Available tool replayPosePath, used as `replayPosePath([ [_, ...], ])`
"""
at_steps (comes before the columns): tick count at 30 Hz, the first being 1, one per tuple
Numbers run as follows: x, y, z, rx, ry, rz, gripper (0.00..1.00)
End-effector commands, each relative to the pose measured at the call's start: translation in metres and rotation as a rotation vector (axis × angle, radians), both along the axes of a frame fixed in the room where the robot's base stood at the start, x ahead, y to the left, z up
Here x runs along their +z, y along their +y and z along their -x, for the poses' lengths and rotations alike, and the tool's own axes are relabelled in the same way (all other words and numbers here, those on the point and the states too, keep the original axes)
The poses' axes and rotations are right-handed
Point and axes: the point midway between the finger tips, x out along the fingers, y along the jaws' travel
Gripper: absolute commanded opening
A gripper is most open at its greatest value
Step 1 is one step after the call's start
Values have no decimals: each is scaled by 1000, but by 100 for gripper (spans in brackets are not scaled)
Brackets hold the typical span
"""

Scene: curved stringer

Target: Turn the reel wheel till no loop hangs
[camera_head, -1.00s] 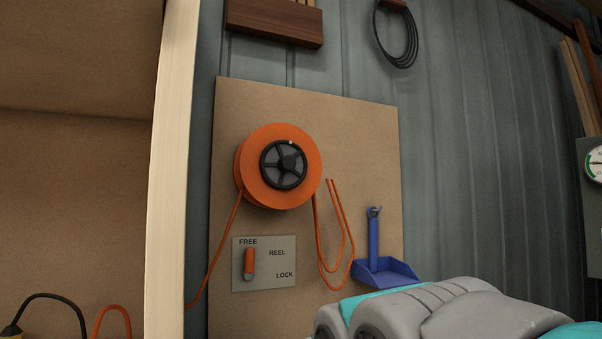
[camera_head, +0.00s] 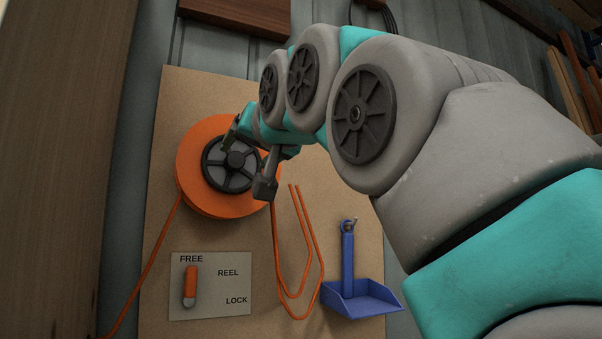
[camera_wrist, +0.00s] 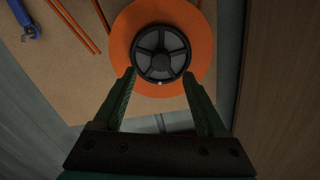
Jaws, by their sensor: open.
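The orange reel (camera_head: 207,203) is mounted on a tan board, with a dark spoked wheel (camera_head: 229,185) at its centre. A small pale mark shows on the wheel's rim in the wrist view. My gripper (camera_head: 248,160) is open at the wheel; in the wrist view its fingertips (camera_wrist: 160,75) lie either side of the wheel's near edge. I cannot tell whether they touch it. An orange cord loop (camera_head: 299,315) hangs low to the right of the reel.
A blue dustpan (camera_head: 361,300) hangs right of the loop, close to it. Another cord strand (camera_head: 150,261) runs from the reel down left. A wooden panel (camera_head: 60,150) stands close on the left. A dark coil hangs above, partly hidden by my arm.

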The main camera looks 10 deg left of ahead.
Motion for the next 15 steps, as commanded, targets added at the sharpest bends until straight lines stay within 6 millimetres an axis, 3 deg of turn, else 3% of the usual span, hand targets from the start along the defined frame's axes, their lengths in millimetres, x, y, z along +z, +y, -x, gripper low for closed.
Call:
replayPosePath([
  [7,5,5,-3,5,-9,-11,74],
  [15,5,19,-27,4,-8,-10,74],
])
